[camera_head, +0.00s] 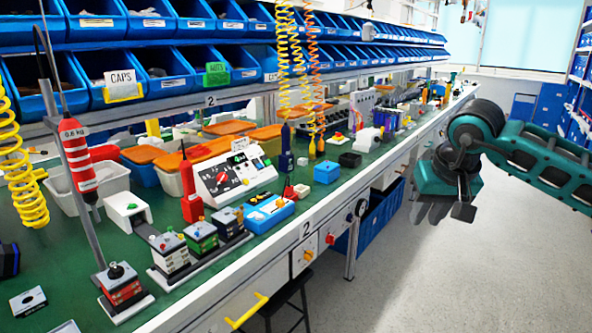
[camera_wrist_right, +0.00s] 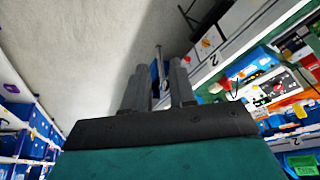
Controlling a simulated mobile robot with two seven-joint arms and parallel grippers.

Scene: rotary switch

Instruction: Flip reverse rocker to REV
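A sloped white control panel (camera_head: 235,178) with a red knob and small dark switches stands on the green bench. A blue box (camera_head: 267,213) with small controls on top sits in front of it. No REV marking is legible, so I cannot tell which part is the reverse rocker. My right gripper (camera_head: 445,208) hangs over the floor, right of the bench and well apart from the panel. In the wrist view its two fingers (camera_wrist_right: 157,88) stand apart with nothing held between them. That view shows the panel (camera_wrist_right: 268,92) at right. My left gripper is not in view.
Several small switch units (camera_head: 121,285) line the bench's front edge. A red screwdriver (camera_head: 78,155) and coiled cords hang above. Blue bins (camera_head: 100,80) run along the back. A dark stool (camera_head: 290,290) stands by the bench. The grey floor (camera_head: 450,280) is clear at right.

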